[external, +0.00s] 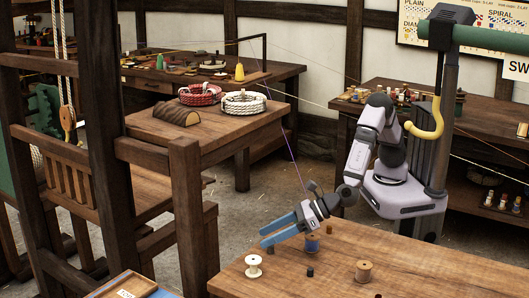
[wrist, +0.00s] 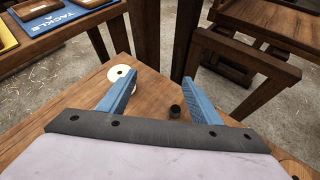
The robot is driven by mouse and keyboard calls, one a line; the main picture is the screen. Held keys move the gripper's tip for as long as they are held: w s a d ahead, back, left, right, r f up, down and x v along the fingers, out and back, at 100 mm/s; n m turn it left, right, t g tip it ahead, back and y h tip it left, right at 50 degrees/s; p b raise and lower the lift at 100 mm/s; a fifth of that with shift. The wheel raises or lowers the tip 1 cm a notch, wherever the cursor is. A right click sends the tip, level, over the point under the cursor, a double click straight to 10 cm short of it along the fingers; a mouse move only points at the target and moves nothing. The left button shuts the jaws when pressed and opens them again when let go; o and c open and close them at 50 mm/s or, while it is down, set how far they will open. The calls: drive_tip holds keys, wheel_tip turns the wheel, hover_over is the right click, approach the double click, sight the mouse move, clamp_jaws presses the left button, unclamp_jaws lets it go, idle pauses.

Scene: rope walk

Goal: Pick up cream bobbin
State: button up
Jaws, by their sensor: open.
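The cream bobbin (external: 253,266) stands upright near the front left corner of the wooden table in the external view. In the wrist view it shows from above as a pale disc with a dark centre hole (wrist: 119,72), partly covered by the left blue finger. My gripper (external: 264,237) is open and empty, its blue fingers pointing left and down above the table. In the wrist view the cream bobbin lies to the left of the gap between my fingertips (wrist: 158,79). A small dark bobbin (wrist: 175,111) shows between the fingers.
On the same tabletop (external: 430,275) stand a blue bobbin (external: 312,243), a brown wooden bobbin (external: 363,271) and a small dark one (external: 310,271). A tray marked TACKLE (wrist: 65,22) lies beyond the table edge. Another table with coiled ropes (external: 199,95) stands behind.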

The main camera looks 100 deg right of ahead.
sight(257, 258)
drive_tip(key=a+n, duration=0.1)
drive_tip(key=a, duration=0.1)
drive_tip(key=a+n+y, duration=0.1)
drive_tip(key=a, duration=0.1)
drive_tip(key=a+f+n+t+y, duration=0.1)
drive_tip(key=a, duration=0.2)
drive_tip(key=shift+s+n+b, duration=0.2)
drive_tip(key=shift+n+b, duration=0.1)
drive_tip(key=shift+b, duration=0.05)
drive_tip(key=shift+p+x, duration=0.8)
drive_tip(key=shift+x, duration=2.9)
drive_tip(key=shift+d+r, duration=0.1)
drive_tip(key=c, duration=1.1)
